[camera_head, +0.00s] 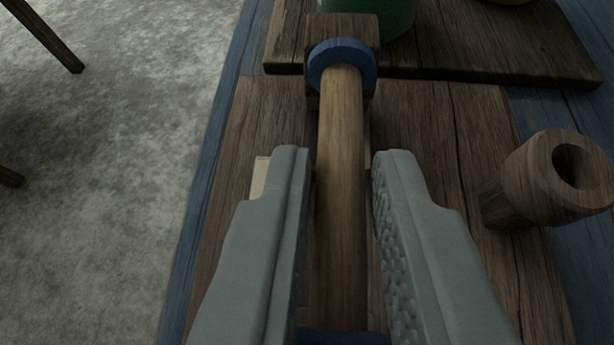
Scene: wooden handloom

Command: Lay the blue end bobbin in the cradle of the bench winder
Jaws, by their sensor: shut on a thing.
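The blue end bobbin (341,140) is a long pale wooden rod with a blue disc at its far end and part of another blue band at the bottom edge of the view. My gripper (337,170) is shut on its shaft, one grey finger on each side. The bench winder (432,130) is a brown wooden base under the bobbin, with an upright wooden block (343,28) at its far end. The far blue disc overlaps this block in the picture. I cannot tell whether it rests in the cradle or hangs above it. The near end is mostly hidden.
A wooden cup-like piece with a round hole (548,180) stands at the right. A dark wooden board (480,45) lies behind, with a green round object (398,18) on it. The blue bench edge (212,165) runs along the left, with grey floor beyond.

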